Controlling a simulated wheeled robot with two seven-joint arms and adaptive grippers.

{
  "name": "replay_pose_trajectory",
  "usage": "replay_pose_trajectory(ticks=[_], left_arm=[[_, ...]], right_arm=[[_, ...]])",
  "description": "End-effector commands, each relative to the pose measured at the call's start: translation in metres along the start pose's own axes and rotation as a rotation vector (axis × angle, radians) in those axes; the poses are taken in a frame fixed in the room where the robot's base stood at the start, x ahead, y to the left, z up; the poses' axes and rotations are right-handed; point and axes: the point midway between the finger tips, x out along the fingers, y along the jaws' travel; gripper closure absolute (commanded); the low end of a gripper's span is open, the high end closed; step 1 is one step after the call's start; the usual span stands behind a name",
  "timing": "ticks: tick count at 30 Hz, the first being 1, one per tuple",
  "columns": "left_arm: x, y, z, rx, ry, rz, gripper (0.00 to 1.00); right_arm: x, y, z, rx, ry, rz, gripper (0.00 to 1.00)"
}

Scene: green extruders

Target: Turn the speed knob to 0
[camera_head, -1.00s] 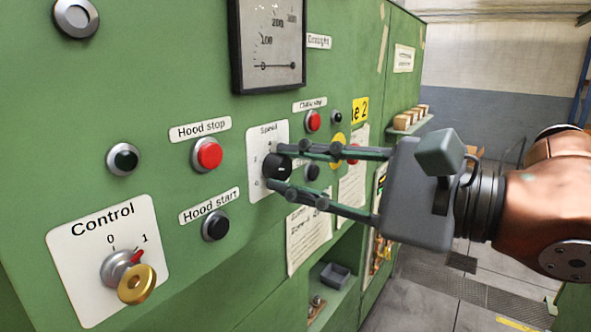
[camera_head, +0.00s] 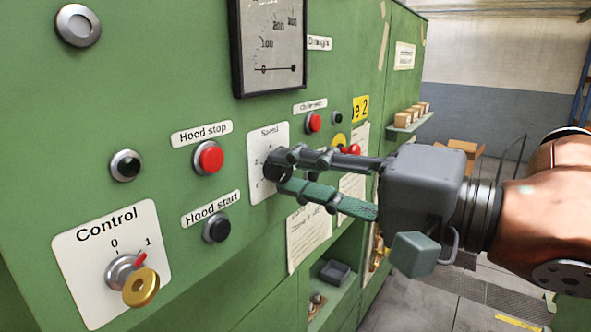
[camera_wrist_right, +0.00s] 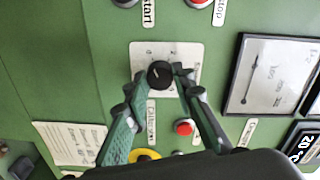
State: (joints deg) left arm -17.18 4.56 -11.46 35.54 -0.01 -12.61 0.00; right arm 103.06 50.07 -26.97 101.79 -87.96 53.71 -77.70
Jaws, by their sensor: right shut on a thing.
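The black speed knob (camera_head: 277,164) sits on a white label plate (camera_head: 258,190) on the green panel. In the right wrist view the knob (camera_wrist_right: 160,74) has a pale pointer line on its face. Part of the knob is hidden by the fingers in the head view. My left gripper is out of view.
A red hood stop button (camera_head: 210,158) and black hood start button (camera_head: 216,228) lie left of the knob. A control switch with a brass key (camera_head: 140,287) is lower left. A gauge (camera_head: 270,45) hangs above. Red buttons sit close behind my fingers.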

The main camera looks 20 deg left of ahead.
Motion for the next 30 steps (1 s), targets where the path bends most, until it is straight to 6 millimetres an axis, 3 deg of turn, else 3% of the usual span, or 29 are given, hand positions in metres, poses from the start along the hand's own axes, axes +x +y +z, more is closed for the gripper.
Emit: replay_pose_trajectory(ticks=[21, 22, 30], left_arm=[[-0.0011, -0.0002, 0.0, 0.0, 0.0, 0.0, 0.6], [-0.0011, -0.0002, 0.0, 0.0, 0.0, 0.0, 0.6], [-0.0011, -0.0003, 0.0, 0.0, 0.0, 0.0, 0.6]], right_arm=[[-0.0002, -0.0002, -0.0004, -0.072, 0.005, -0.002, 1.0], [-0.0001, -0.0002, -0.0004, -0.072, 0.005, -0.002, 0.75], [0.0, 0.0001, -0.0002, -0.07, 0.004, -0.001, 0.59]])
